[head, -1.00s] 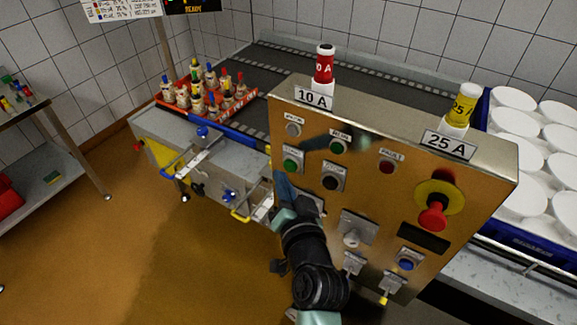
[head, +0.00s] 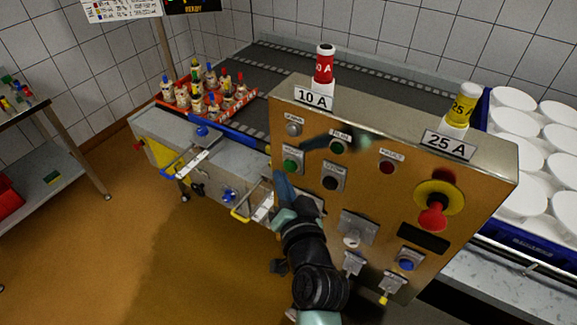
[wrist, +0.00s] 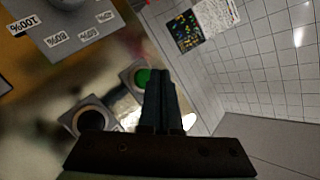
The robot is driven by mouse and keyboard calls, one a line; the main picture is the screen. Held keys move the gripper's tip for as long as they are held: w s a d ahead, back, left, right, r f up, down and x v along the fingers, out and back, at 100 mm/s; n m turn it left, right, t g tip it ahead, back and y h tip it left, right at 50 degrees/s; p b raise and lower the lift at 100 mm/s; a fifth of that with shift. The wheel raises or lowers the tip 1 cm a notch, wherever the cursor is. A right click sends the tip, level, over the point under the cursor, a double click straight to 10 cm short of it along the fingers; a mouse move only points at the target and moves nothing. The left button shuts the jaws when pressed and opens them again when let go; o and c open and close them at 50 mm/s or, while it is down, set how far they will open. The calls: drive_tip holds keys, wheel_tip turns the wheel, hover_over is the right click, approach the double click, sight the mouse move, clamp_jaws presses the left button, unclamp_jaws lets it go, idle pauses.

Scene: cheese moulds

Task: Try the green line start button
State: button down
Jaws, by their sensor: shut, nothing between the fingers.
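The green start button (head: 291,166) sits on the left side of the steel control panel (head: 400,200), left of a black button (head: 331,183). My gripper (head: 281,178) is shut and empty, just below and beside the green button at the panel's left edge. In the wrist view the green button (wrist: 142,77) shows just left of the shut fingertips (wrist: 159,72). The black button (wrist: 92,120) is lower left there. I cannot tell whether the fingertips touch the panel. A dark green lamp (head: 338,147) sits up and right of the green button.
A red emergency stop (head: 433,215) on a yellow disc, a selector switch (head: 357,228) and a blue button (head: 407,262) share the panel. A conveyor (head: 350,80) runs behind; white moulds (head: 520,150) are at right.

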drive_tip(key=shift+w, duration=0.1)
drive_tip(key=shift+w+d+b, duration=0.25)
drive_tip(key=shift+b, duration=0.05)
drive_tip(key=shift+w+d+b, duration=0.3)
drive_tip(key=shift+w+d, duration=0.05)
drive_tip(key=shift+w, duration=0.05)
idle(1.0)
drive_tip(key=shift+s+a, duration=0.1)
drive_tip(key=shift+s+a+p, duration=0.3)
drive_tip(key=shift+s+a, duration=0.15)
drive_tip(key=shift+s, duration=0.2)
drive_tip(key=s+a+p, duration=0.1)
drive_tip(key=s, duration=0.1)
drive_tip(key=s+a, duration=0.2)
drive_tip(key=shift+p, duration=0.4)
idle(0.7)
